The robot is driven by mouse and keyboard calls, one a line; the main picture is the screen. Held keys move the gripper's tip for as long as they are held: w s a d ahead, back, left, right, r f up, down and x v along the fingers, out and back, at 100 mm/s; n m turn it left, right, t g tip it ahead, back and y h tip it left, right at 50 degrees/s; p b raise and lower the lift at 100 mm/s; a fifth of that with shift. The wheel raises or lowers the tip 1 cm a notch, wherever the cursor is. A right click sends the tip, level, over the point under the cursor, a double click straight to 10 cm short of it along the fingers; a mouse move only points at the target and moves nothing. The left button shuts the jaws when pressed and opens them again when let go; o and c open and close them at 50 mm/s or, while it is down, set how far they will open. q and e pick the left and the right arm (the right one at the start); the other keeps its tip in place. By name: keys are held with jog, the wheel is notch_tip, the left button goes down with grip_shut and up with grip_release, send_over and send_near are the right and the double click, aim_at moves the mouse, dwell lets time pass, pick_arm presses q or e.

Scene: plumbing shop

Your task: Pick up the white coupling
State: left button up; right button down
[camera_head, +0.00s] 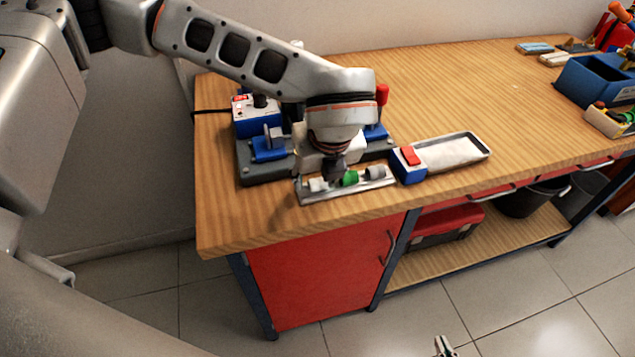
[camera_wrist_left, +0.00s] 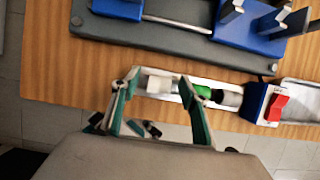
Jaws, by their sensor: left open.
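The white coupling (camera_head: 318,184) lies at the left end of a shallow metal tray (camera_head: 343,193) near the front edge of the workbench. A green coupling (camera_head: 350,178) and a grey coupling (camera_head: 376,172) lie to its right in the tray. My left gripper (camera_head: 335,172) is low over the tray and partly hides the parts. In the left wrist view the open fingers (camera_wrist_left: 159,82) stand either side of the white coupling (camera_wrist_left: 158,85); the right finger is between it and the green coupling (camera_wrist_left: 203,91). Contact cannot be told. Only a tip of my right gripper (camera_head: 445,347) shows at the bottom edge.
A blue and white switch box with a red rocker (camera_head: 410,157) stands right of the tray, beside a pale empty-looking tray (camera_head: 455,153). A grey fixture with blue clamps (camera_head: 262,165) is close behind the tray. Blue bins (camera_head: 600,80) stand far right. The bench middle is clear.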

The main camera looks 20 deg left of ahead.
pick_arm(q)
jog(key=c, duration=0.8)
jog(key=shift+r, duration=0.15)
